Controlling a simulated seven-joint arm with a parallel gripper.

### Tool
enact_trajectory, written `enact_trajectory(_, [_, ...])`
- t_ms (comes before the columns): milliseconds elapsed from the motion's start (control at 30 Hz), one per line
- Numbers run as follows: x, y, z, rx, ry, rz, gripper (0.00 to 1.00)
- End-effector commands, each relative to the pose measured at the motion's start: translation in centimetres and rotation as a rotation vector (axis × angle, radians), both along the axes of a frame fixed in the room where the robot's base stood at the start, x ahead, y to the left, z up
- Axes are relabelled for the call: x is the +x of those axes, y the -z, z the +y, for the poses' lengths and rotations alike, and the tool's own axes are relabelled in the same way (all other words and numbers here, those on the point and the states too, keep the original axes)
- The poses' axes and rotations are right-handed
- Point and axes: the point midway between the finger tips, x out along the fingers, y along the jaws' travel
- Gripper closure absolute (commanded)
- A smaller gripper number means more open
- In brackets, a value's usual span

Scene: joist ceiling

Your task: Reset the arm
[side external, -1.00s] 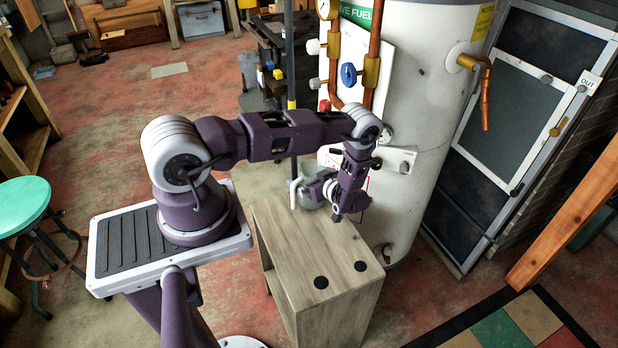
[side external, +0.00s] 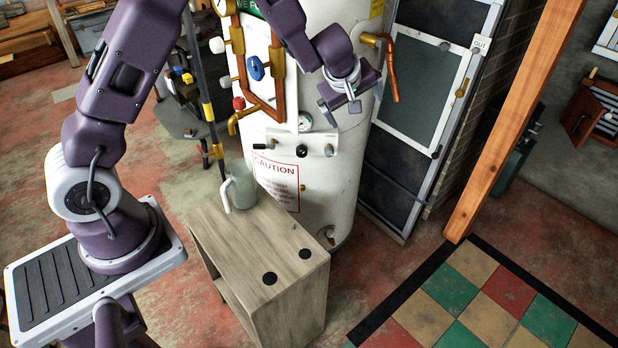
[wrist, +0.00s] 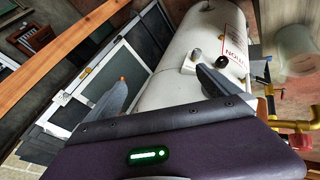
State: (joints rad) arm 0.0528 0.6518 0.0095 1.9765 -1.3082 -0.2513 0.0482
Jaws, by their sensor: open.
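My gripper (side external: 340,104) is raised in front of the white tank (side external: 310,190), well above the small wooden cabinet (side external: 235,240). In the wrist view its two fingers (wrist: 160,80) are spread apart with nothing between them. My arm reaches up and out of the top of the side view and comes back down to the gripper. A grey-green mug (side external: 241,188) stands upright on the back of the cabinet top, apart from the gripper.
Two black discs (side external: 269,278) lie on the cabinet's front part. Copper pipes and valves (side external: 257,68) run up the tank. A slanted wooden post (side external: 510,130) stands at right. A chequered floor patch (side external: 480,290) lies at front right, clear of objects.

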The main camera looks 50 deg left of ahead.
Motion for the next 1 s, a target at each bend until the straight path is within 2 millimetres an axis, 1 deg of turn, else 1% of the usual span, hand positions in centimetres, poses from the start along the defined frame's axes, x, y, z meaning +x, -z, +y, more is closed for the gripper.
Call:
enact_trajectory(33, [-0.6, -4.7, -2.3, -0.024, 0.122, -0.053, 0.0])
enact_trajectory(67, [-1.5, -7.2, -3.8, -0.034, 0.204, -0.074, 0.0])
enact_trajectory(100, [-3.1, -10.2, -5.7, -0.039, 0.317, -0.097, 0.0])
enact_trajectory(167, [-6.8, -14.3, -8.3, -0.028, 0.485, -0.117, 0.0])
enact_trajectory(200, [-9.8, -16.4, -9.7, -0.007, 0.595, -0.119, 0.0])
enact_trajectory(233, [-12.4, -17.7, -10.6, 0.016, 0.675, -0.114, 0.0])
enact_trajectory(267, [-15.2, -18.6, -11.2, 0.043, 0.751, -0.103, 0.0])
enact_trajectory(300, [-19.0, -19.3, -11.7, 0.091, 0.846, -0.08, 0.0])
enact_trajectory(367, [-24.6, -19.4, -11.6, 0.171, 0.96, -0.029, 0.0])
enact_trajectory(400, [-27.9, -19.0, -11.1, 0.227, 1.017, 0.012, 0.0])
enact_trajectory(500, [-34.2, -17.4, -9.2, 0.348, 1.101, 0.115, 0.0])
enact_trajectory(533, [-35.5, -17.0, -8.6, 0.377, 1.113, 0.14, 0.0])
enact_trajectory(600, [-37.6, -16.2, -7.5, 0.425, 1.128, 0.189, 0.0])
enact_trajectory(700, [-38.9, -15.6, -6.8, 0.453, 1.135, 0.221, 0.0])
enact_trajectory(1000, [-38.9, -15.6, -6.7, 0.454, 1.135, 0.223, 0.0])
